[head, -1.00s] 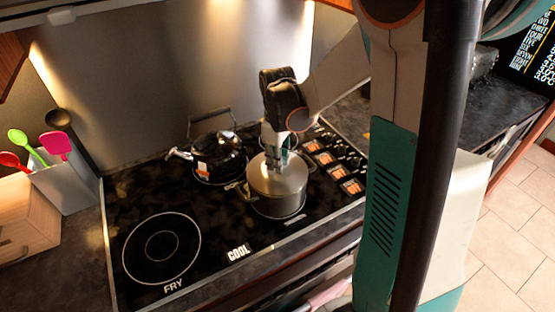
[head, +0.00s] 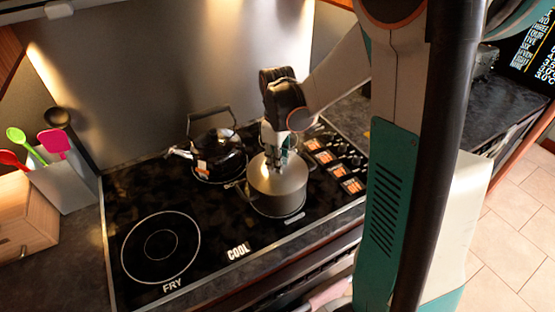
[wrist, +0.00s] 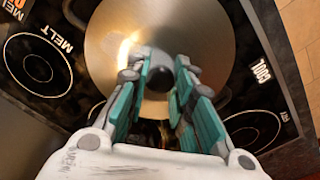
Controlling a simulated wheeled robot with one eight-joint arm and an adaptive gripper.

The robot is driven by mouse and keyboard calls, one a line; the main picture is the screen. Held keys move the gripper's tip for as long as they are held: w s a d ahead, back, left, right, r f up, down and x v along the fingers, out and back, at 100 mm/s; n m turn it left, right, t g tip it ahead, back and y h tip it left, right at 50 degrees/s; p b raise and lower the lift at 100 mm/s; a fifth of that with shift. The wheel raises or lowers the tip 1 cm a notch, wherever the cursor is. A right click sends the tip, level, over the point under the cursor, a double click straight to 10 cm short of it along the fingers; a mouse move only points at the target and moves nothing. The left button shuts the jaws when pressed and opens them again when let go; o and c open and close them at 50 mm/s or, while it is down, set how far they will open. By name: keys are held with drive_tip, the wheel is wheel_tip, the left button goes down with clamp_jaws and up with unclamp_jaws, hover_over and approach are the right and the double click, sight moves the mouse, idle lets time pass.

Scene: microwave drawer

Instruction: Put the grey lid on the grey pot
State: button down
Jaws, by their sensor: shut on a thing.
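The grey pot (head: 279,205) stands on the right front part of the black cooktop. The round grey lid (head: 291,178) is level over the pot's mouth, lined up with its rim; I cannot tell whether it rests fully on it. My gripper (head: 273,166) points down from above and is shut on the lid's dark knob. The dark knob (wrist: 158,82) sits between the two teal-padded fingers.
A shiny black kettle (head: 218,160) stands behind and left of the pot. Several lit control panels (head: 322,157) lie to the right. The front left burner (head: 160,245) is empty. A utensil holder (head: 65,184) and a wooden box (head: 25,217) stand at the far left.

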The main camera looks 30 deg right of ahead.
idle(0.4)
drive_tip(key=c, duration=1.3)
unclamp_jaws()
drive_tip(key=o, duration=0.5)
drive_tip(key=shift+c, duration=0.2)
drive_tip(key=shift+r, duration=0.1)
drive_tip(key=shift+r+p, duration=2.35)
drive_tip(key=shift+r, duration=1.05)
